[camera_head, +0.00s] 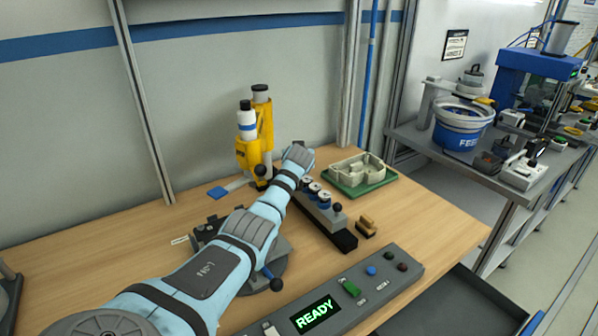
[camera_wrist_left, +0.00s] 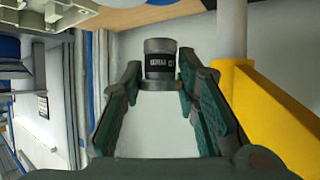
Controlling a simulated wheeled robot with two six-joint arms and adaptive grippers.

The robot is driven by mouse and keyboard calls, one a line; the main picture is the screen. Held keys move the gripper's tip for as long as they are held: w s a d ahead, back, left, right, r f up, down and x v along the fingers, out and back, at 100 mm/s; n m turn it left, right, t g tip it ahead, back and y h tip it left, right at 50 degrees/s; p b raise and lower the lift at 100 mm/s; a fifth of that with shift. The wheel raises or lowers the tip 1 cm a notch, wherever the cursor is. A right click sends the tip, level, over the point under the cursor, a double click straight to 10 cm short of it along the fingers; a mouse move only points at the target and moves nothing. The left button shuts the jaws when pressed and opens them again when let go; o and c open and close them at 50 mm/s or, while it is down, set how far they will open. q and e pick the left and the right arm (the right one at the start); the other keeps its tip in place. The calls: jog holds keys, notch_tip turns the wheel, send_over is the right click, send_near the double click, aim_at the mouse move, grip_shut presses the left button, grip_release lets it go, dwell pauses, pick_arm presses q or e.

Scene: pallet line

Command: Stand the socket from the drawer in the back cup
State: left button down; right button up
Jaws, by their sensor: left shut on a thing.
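A short grey cylindrical socket (camera_wrist_left: 161,50) with a black printed band is between the fingertips of my left gripper (camera_wrist_left: 160,85) in the left wrist view. The gripper is shut on it. In the head view my left arm reaches over the table to the far end of a grey rack (camera_head: 322,212); its wrist hides the fingers and the socket. Several small round pieces stand along the rack. The back cup cannot be made out, and the wrist covers the rack's far end. The drawer (camera_head: 450,308) is open at the lower right, and its visible floor looks bare. My right gripper is not in view.
A yellow holder with bottles (camera_head: 247,122) stands close behind the wrist; a yellow post (camera_wrist_left: 233,75) shows beside the fingers. A green tray (camera_head: 372,187) with a beige fixture lies right of the wrist. A READY panel (camera_head: 318,313) lies at the front.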

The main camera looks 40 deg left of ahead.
pick_arm(q)
notch_tip(320, 180, down, 4)
jog(key=shift+s+d+r+b, duration=0.1)
jog(key=shift+r+b, duration=0.15)
jog(key=shift+b, duration=0.25)
jog(key=shift+f, duration=0.2)
jog(key=shift+f+b, duration=0.4)
jog(key=shift+b, duration=0.05)
jog(key=c, duration=1.2)
grip_release()
jog(key=shift+f, duration=0.1)
